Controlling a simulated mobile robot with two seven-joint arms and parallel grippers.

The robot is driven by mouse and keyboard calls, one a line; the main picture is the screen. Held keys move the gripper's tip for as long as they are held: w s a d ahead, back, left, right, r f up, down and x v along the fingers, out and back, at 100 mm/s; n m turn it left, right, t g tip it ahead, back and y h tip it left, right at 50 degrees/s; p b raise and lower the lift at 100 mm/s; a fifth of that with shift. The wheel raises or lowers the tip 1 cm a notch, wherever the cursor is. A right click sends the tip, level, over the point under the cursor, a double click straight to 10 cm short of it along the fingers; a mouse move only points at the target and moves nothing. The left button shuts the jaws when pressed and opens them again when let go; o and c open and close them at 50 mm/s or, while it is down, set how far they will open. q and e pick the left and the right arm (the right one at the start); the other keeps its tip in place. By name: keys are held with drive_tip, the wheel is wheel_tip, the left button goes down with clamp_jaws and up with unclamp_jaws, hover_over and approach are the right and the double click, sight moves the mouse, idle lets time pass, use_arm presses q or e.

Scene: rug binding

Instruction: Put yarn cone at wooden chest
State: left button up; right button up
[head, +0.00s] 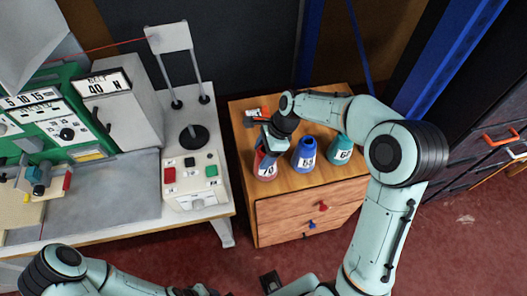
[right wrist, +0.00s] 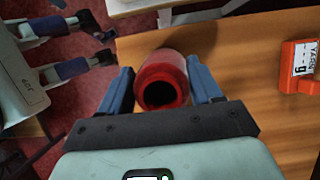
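A red yarn cone (head: 265,171) labelled 70 is upright at the left front of the wooden chest's top (head: 305,190). My right gripper (head: 267,150) is over it from above. In the right wrist view the cone's dark open top (right wrist: 161,88) is between my right gripper's two blue fingers (right wrist: 161,85), which appear to meet its sides. A blue cone (head: 305,155) and a teal cone (head: 340,150) stand to its right on the chest.
An orange-red item (head: 257,115) with a white label lies at the chest's back left; it also shows in the right wrist view (right wrist: 298,68). A white table (head: 215,205) with machines and a control box (head: 194,182) stands left. Dark drawers (head: 490,140) stand right.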

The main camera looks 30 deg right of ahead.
drive_tip(key=shift+o, duration=1.2)
use_arm(q)
drive_tip(key=shift+w+r+p, duration=0.3)
drive_tip(key=shift+r+p, duration=0.1)
drive_tip(key=shift+r, duration=0.1)
drive_tip(key=shift+w+r+p, duration=0.3)
drive_tip(key=shift+r+p, duration=0.1)
drive_tip(key=shift+r, duration=0.1)
use_arm(e)
drive_tip(key=v, duration=1.2)
drive_tip(key=shift+r, duration=0.2)
